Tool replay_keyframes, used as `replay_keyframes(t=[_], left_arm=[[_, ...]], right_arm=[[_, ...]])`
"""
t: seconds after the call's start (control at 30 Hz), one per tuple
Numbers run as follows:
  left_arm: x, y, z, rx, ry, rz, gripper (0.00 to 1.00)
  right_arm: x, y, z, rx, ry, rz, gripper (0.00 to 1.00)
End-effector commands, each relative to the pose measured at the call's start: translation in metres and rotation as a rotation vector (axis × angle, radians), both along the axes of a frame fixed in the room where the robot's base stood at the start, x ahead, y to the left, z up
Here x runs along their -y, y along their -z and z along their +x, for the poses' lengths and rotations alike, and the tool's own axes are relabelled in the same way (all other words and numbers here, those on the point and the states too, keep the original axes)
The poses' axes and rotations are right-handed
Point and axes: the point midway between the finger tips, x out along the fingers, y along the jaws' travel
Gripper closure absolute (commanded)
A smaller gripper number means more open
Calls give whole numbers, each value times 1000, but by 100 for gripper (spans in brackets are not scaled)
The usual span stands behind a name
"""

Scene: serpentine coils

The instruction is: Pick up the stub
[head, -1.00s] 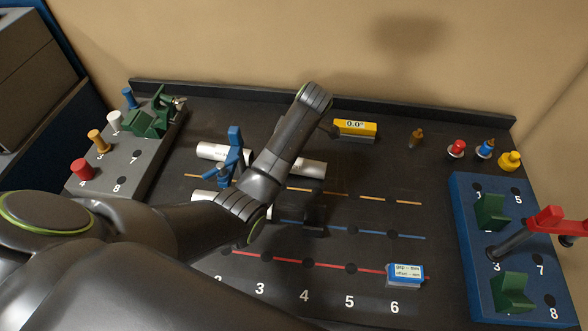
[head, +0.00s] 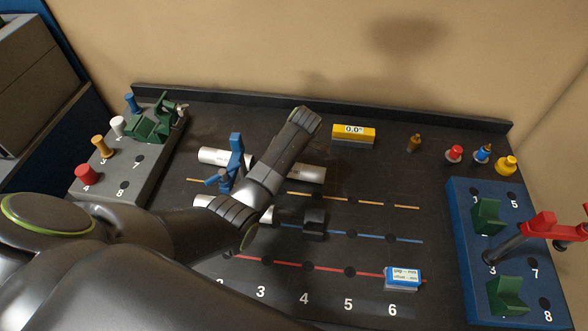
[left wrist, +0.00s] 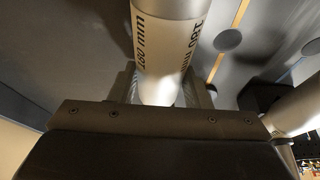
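A white tube (head: 310,173), which I take to be the stub, lies at the back of the dark board, partly covered by my left arm. In the head view that gripper is hidden under my arm. A second light tube (head: 204,201) lies nearer; it also shows at right in the left wrist view (left wrist: 295,112).
A blue clamp-like piece (head: 235,155) stands left of my arm. A black block (head: 313,224) sits by the blue line. A yellow gauge (head: 353,135) is at the back, a blue-white box (head: 403,278) in front. Racks stand left (head: 133,178) and right (head: 463,220).

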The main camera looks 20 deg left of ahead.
Motion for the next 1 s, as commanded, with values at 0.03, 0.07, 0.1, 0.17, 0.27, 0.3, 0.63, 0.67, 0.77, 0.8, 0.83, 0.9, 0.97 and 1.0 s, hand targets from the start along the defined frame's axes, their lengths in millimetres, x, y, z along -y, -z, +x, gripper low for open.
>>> replay_keyframes(t=[0.03,0.07,0.1,0.17,0.27,0.3,0.63,0.67,0.77,0.8,0.83,0.9,0.97,1.0], left_arm=[[0,0,0,0,0,0,76],[0,0,0,0,0,0,79],[0,0,0,0,0,0,85],[0,0,0,0,0,0,93],[0,-1,1,2,1,-1,93],[0,-1,1,2,1,-1,93],[0,-23,2,8,0,0,93],[0,-28,2,8,0,-1,93],[0,-49,2,9,1,1,93],[0,-62,2,9,0,0,93],[0,-71,2,8,1,0,93],[0,-86,1,4,1,1,93],[0,-91,1,1,0,0,93],[0,-94,1,1,0,0,93]], right_arm=[[0,0,0,0,0,0,64],[0,0,0,1,0,0,64],[0,0,1,1,0,0,64],[0,0,1,1,0,0,64],[0,0,1,1,0,0,64],[0,0,1,1,0,0,64],[0,4,1,2,0,0,64],[0,5,1,2,0,0,64],[0,9,1,3,0,0,64],[0,5,2,3,0,0,64],[0,1,2,3,0,0,64],[0,-5,2,3,0,0,64],[0,-12,2,3,0,0,64],[0,-15,2,3,0,0,64]])
